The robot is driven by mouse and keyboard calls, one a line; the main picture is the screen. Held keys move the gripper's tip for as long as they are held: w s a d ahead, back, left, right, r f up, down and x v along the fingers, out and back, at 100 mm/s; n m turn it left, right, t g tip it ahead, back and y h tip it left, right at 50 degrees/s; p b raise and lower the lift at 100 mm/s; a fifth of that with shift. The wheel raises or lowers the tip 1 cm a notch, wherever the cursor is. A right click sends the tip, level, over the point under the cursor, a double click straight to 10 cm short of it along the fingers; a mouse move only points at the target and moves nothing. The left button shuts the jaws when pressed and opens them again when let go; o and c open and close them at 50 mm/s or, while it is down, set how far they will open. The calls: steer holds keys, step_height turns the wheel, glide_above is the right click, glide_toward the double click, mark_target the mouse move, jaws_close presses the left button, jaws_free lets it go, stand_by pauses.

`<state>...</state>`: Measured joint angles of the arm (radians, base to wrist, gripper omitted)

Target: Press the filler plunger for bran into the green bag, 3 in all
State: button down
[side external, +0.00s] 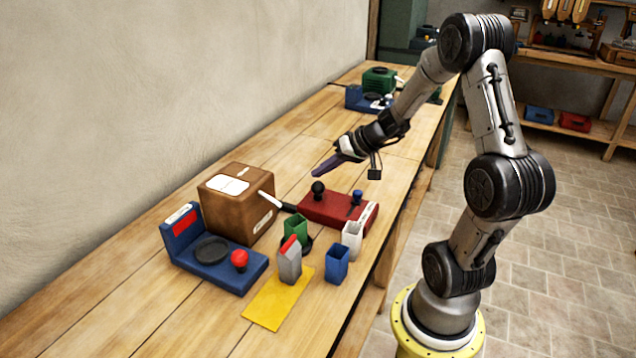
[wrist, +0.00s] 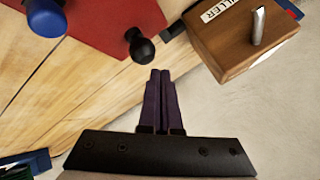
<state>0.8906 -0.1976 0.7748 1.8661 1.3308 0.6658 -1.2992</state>
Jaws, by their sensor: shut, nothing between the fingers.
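The filler is a brown wooden box (side external: 235,207) on the bench, with a white panel on top and a pale arm with a black end on its right side. In the wrist view the box (wrist: 235,45) shows a label, partly legible as "ILLER", and a metal lever. The green bag (side external: 295,228) stands open-topped on a dark disc beside the box. A red base (side external: 335,212) carries a black ball knob (side external: 318,188) and a blue knob (side external: 357,196). My gripper (side external: 318,170) is shut and empty, above the bench behind the red base. I cannot tell which part is the bran plunger.
A blue scale-like device (side external: 215,262) with a red knob stands at the left. A grey red-topped bag (side external: 290,265) is on a yellow mat (side external: 270,308). A blue bag (side external: 337,264) and white bag (side external: 352,240) stand near the front edge.

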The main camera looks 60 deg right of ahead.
mark_target(322, 185)
steer(key=shift+f, duration=0.1)
steer(key=shift+f, duration=0.25)
steer(key=shift+f, duration=1.05)
stand_by(1.2)
steer(key=shift+r, duration=1.4)
steer(key=shift+r, duration=2.55)
